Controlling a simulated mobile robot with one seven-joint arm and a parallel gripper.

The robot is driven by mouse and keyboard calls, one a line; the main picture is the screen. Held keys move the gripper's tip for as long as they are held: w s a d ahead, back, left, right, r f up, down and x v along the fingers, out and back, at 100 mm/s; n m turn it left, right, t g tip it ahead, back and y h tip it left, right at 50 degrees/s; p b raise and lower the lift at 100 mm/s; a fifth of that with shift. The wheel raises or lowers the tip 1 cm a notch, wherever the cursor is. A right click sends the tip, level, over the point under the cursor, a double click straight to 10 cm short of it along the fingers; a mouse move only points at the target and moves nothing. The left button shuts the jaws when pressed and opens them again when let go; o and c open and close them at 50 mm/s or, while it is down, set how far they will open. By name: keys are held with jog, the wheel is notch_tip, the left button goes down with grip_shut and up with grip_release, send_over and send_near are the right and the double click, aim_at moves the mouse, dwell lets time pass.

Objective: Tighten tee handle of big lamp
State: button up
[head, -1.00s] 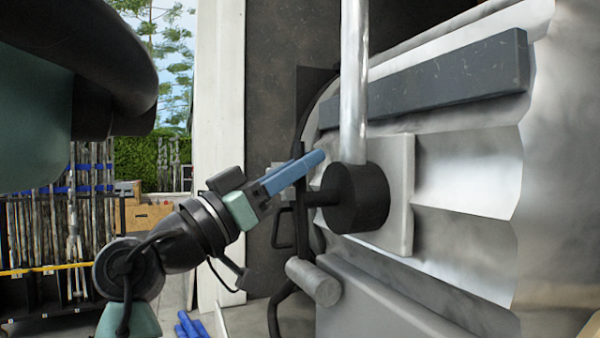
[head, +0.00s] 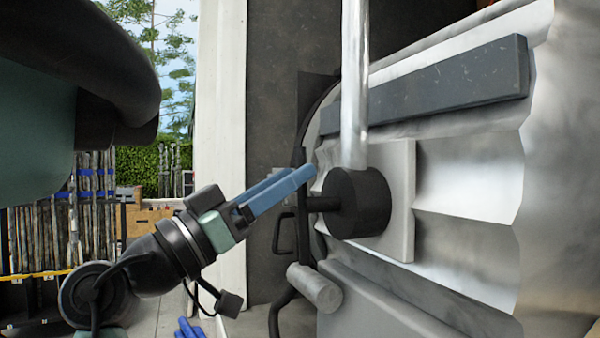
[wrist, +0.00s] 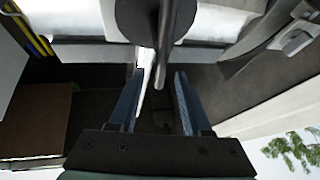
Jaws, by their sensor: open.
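The big lamp (head: 468,188) has a silvery ribbed body and fills the right of the head view. A black round clamp hub (head: 362,203) sits on its side below an upright metal tube.
The shiny upright tube (head: 355,85) rises close to the right of my fingertips. A grey cylindrical knob (head: 315,287) and a black looped bracket (head: 284,232) lie below. A white post (head: 220,110) stands behind my gripper. A rack of poles (head: 50,235) is far left.

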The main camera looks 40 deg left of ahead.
jog(key=v, duration=1)
jog(key=shift+b, duration=0.3)
